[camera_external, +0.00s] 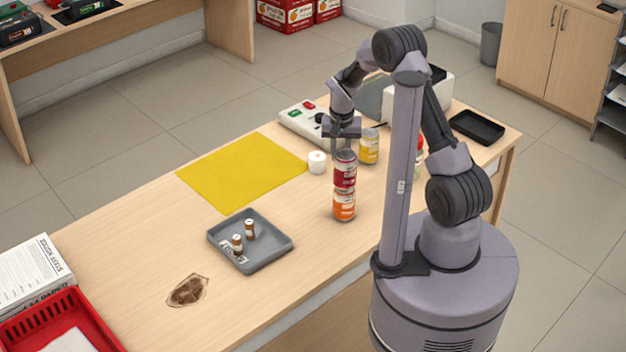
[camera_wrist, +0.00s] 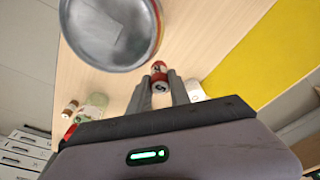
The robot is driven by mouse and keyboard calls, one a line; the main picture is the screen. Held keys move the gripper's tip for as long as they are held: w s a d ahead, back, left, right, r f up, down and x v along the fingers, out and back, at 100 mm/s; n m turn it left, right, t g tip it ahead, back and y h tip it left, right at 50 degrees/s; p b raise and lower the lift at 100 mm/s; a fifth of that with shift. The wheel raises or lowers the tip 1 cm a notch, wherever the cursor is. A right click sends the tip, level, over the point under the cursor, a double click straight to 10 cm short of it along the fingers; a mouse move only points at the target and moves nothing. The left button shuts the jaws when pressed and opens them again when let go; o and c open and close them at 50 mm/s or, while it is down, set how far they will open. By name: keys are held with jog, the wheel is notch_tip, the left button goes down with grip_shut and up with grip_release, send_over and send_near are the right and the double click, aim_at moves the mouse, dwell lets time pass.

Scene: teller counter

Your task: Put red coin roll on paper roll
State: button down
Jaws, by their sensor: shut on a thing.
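My gripper (camera_external: 343,133) is over the counter just behind a stack of two cans. In the wrist view my gripper (camera_wrist: 158,84) is shut on the red coin roll (camera_wrist: 159,69), a small red cylinder with a pale band between the fingers. I cannot make out the coin roll in the external view. The paper roll (camera_external: 317,162) is a short white cylinder standing left of my gripper, beside the yellow mat. It seems to show partly behind the right finger in the wrist view (camera_wrist: 196,91). The coin roll is apart from it.
A red can (camera_external: 345,171) stands on an orange can (camera_external: 344,206), close to my gripper. A yellow can (camera_external: 369,147) stands to the right. The yellow mat (camera_external: 240,170) is bare. A grey tray (camera_external: 270,262) holds two small rolls. A white keypad device (camera_external: 300,121) lies behind.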

jog(key=w+a, duration=0.2)
jog(key=w, duration=0.2)
jog(key=w+a+f+b, duration=0.1)
jog(key=w+a, duration=0.1)
jog(key=w, duration=0.3)
jog(key=w+a+f, duration=0.1)
jog(key=w+a, duration=0.2)
jog(key=w, duration=0.2)
jog(key=shift+b, duration=0.4)
jog(key=shift+w+a+f, duration=0.1)
jog(key=shift+f, duration=0.1)
notch_tip(320, 180, down, 3)
jog(key=shift+f+b, duration=0.1)
jog(key=shift+b, duration=0.85)
jog(key=c, duration=1.6)
grip_release()
jog(key=shift+c, duration=0.2)
jog(key=o, duration=0.4)
jog(key=shift+o, duration=0.2)
